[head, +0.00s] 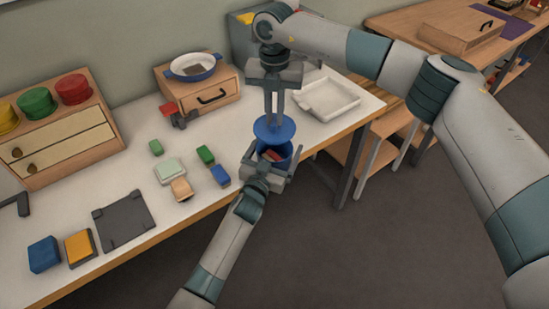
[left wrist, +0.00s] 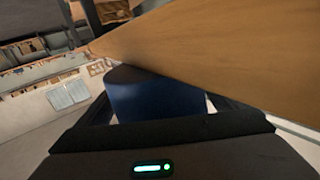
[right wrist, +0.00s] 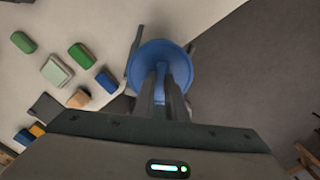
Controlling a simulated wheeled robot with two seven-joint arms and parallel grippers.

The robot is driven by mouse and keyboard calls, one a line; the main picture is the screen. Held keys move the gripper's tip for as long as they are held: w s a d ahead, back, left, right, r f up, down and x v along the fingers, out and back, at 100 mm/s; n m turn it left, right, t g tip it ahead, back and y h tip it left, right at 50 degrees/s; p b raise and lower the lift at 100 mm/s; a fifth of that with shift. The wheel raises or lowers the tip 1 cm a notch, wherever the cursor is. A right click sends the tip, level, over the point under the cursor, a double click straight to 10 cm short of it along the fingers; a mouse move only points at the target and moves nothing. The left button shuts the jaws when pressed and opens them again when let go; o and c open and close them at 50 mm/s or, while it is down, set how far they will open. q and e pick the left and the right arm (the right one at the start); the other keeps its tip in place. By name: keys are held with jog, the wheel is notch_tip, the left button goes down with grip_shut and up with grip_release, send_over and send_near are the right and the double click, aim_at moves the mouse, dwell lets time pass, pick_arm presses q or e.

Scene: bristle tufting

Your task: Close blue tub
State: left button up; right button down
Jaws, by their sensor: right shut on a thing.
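The blue lid (head: 274,131) is held level, just above the blue tub (head: 285,163). My right gripper (head: 274,115) is shut on the lid from above; in the right wrist view the lid (right wrist: 148,62) hides the tub's mouth. The tub is at the table's front edge, and something reddish shows inside it. My left gripper (head: 265,172) has its fingers on either side of the tub, which fills the gap between them in the left wrist view (left wrist: 155,100). A narrow gap shows between lid and tub rim in the head view.
Small coloured blocks, among them a blue one (head: 220,175) and a green one (head: 205,155), lie left of the tub. A white tray (head: 328,98) stands to the right. A drawer box (head: 205,92) with a pan is behind. The table (head: 100,180) ends close by.

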aim_at(275, 128)
pick_arm(q)
jog(key=c, duration=1.1)
pick_arm(e)
jog(key=shift+f, duration=2.5)
jog(key=shift+f, duration=0.9)
jog(key=shift+f, duration=0.6)
jog(key=c, duration=1.7)
grip_release()
jog(key=shift+r, duration=0.1)
notch_tip(275, 128, up, 12)
jog(key=shift+f, duration=0.1)
